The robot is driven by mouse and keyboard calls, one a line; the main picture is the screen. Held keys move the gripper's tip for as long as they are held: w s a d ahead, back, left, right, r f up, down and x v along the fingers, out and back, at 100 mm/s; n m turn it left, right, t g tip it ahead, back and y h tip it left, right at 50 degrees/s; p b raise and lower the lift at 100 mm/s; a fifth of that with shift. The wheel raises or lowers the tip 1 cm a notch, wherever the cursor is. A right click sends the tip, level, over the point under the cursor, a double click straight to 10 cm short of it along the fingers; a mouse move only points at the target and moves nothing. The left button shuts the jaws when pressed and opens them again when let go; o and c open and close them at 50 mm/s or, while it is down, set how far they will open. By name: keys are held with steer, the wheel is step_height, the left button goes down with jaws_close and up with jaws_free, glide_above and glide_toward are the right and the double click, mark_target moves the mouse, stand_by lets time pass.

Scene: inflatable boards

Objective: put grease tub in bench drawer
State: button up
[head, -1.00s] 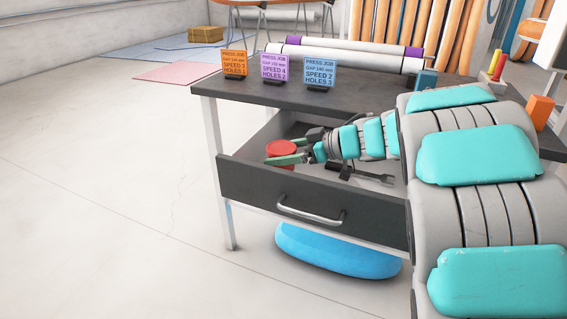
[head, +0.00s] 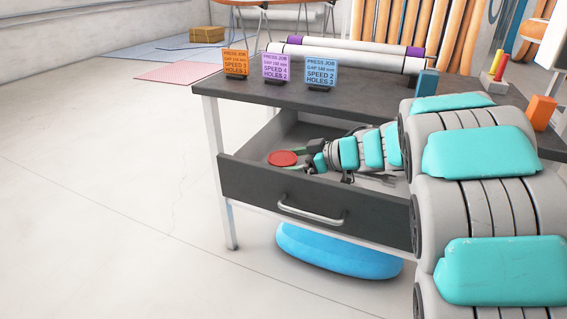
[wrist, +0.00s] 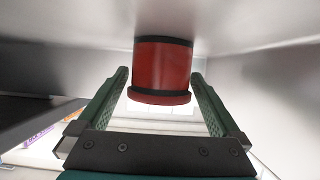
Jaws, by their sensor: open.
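The red grease tub (head: 282,158) is inside the open bench drawer (head: 300,200), near its left end. In the wrist view the red tub (wrist: 161,70) has dark bands and appears inverted, its base against the drawer floor at the top of the picture. My gripper (head: 302,155) is low in the drawer, just right of the tub. Its green fingers are spread, with visible gaps on both sides of the tub, and hold nothing.
A wrench (head: 378,178) lies in the drawer right of my gripper. The dark bench top (head: 370,100) overhangs the drawer's back and carries orange, purple and blue job cards (head: 321,73) and rolls. A blue inflatable (head: 335,252) lies beneath. Floor at left is clear.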

steer(key=v, duration=1.1)
steer(key=shift+d+r, duration=0.1)
steer(key=shift+d, duration=0.05)
steer(key=shift+s+d+r, duration=0.15)
steer(key=shift+d, duration=0.15)
